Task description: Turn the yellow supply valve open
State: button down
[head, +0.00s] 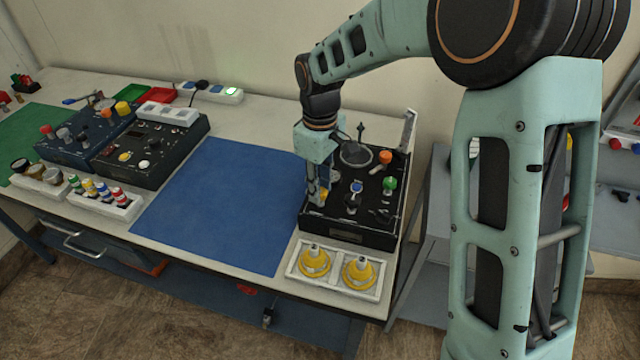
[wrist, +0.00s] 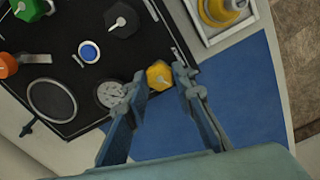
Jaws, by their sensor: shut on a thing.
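The yellow supply valve (wrist: 159,75) is a small yellow knob near the edge of the black trainer panel (head: 340,225). My gripper (wrist: 161,82) is over that edge, with one finger on each side of the knob, and is shut on it. In the head view my gripper (head: 318,196) points down at the panel's left side and hides most of the knob. The knob's exact turn angle is hard to tell.
The panel also carries a green knob (head: 390,184), an orange knob (head: 385,157), a blue button (wrist: 89,52) and a round gauge (wrist: 110,94) close to my gripper. A white tray with yellow cones (head: 290,271) stands in front. The blue mat (head: 225,200) is clear.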

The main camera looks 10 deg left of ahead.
dwell(0.4)
jog(key=c, duration=1.6)
grip_release()
jog(key=shift+r, duration=0.1)
notch_tip(320, 180, up, 12)
jog(key=shift+f, duration=0.1)
